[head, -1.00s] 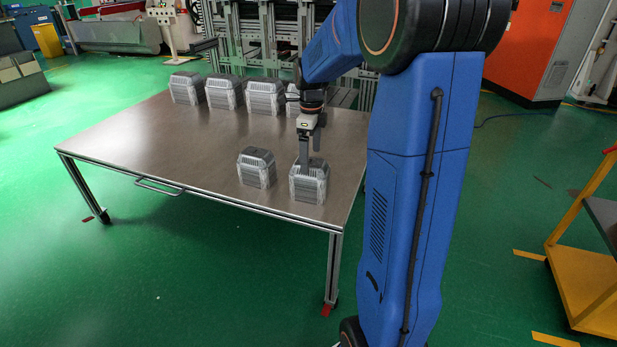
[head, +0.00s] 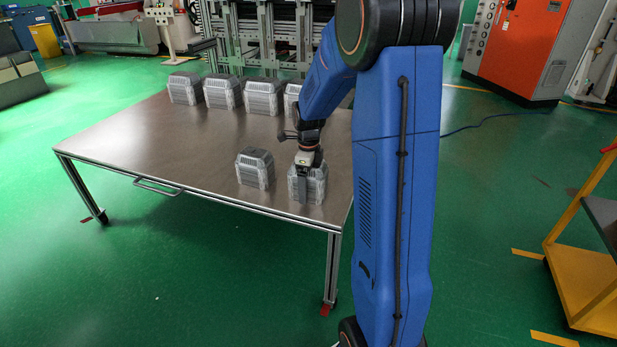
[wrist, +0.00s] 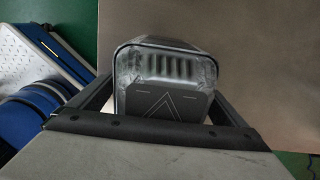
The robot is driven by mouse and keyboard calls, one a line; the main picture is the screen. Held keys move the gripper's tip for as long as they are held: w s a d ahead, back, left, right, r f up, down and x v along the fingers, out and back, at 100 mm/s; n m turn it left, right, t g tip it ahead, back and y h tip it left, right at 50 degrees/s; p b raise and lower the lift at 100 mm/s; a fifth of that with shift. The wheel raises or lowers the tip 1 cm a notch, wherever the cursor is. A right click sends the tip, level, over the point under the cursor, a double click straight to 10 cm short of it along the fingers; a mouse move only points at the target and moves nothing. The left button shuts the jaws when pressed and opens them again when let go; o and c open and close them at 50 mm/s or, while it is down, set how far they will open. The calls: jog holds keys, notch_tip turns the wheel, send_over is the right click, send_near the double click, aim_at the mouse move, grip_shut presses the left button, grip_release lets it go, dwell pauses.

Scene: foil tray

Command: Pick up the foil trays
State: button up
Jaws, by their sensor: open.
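Several stacks of silver foil trays stand on the metal table. The front right stack (head: 307,187) is directly below my gripper (head: 303,168). In the wrist view the same stack (wrist: 165,68) sits between the two open fingers of my gripper (wrist: 165,100), one finger on each side. I cannot tell whether the fingers touch it. Another stack (head: 255,168) stands just to its left. More stacks stand in a row at the back, including the back left stack (head: 185,89) and the one beside it (head: 223,93). My arm partly hides the right end of that row.
The brown metal table (head: 130,140) has bare top at its left and middle. Its front edge is close to the front stacks. A yellow cart (head: 580,270) stands on the green floor at the right. An orange cabinet (head: 525,40) stands behind.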

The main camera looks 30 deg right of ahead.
jog(key=shift+f, duration=0.3)
jog(key=c, duration=1.3)
jog(key=shift+r, duration=0.1)
jog(key=shift+c, duration=0.2)
